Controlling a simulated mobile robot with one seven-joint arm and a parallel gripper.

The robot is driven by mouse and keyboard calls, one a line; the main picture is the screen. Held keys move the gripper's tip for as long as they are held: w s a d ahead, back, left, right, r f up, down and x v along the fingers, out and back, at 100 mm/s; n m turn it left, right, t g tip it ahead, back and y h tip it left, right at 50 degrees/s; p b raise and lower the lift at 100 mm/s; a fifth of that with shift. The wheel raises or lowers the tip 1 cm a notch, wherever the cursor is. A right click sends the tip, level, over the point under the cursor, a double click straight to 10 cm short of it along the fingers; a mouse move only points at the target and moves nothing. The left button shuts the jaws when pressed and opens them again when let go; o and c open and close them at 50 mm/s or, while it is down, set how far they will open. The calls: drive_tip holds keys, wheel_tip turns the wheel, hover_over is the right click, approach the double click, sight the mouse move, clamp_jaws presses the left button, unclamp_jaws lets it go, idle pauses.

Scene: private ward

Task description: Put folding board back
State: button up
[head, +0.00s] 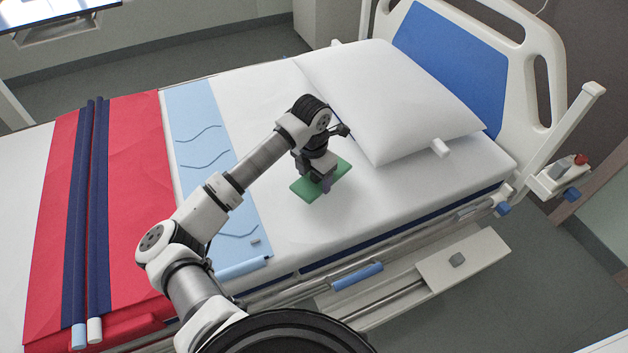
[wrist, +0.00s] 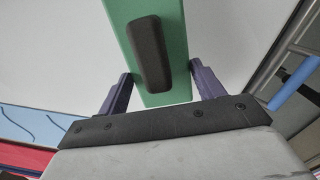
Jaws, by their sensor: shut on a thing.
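A flat green board (head: 338,169), which I take to be the folding board, is over the white sheet beside the pillow. In the wrist view the green board (wrist: 122,18) has a black grip-like block (wrist: 148,52) on its face and runs out of the top of the picture. My gripper (head: 323,183) points down at the board, and in the wrist view my gripper (wrist: 160,84) has one purple finger at each side of it. It is shut on the board. I cannot tell whether the board touches the sheet; my gripper hides part of it.
The bed holds a white pillow (head: 395,95), a light blue strip (head: 207,140) and a red cover (head: 55,215) with two dark blue rolls. A bed rail with a blue grip (head: 357,276) and a pale shelf (head: 470,255) are at the near side. Bare sheet surrounds the board.

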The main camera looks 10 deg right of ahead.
sight(313, 183)
drive_tip(key=shift+f, duration=1.2)
drive_tip(key=shift+f, duration=0.2)
drive_tip(key=o, duration=1.7)
drive_tip(key=shift+o, duration=0.2)
drive_tip(key=shift+r, duration=0.1)
drive_tip(key=shift+r, duration=0.25)
wheel_tip(313, 183, up, 12)
drive_tip(key=b, duration=0.1)
drive_tip(key=shift+s+a+f, duration=0.15)
drive_tip(key=shift+s+a, duration=0.05)
drive_tip(key=shift+s, duration=0.05)
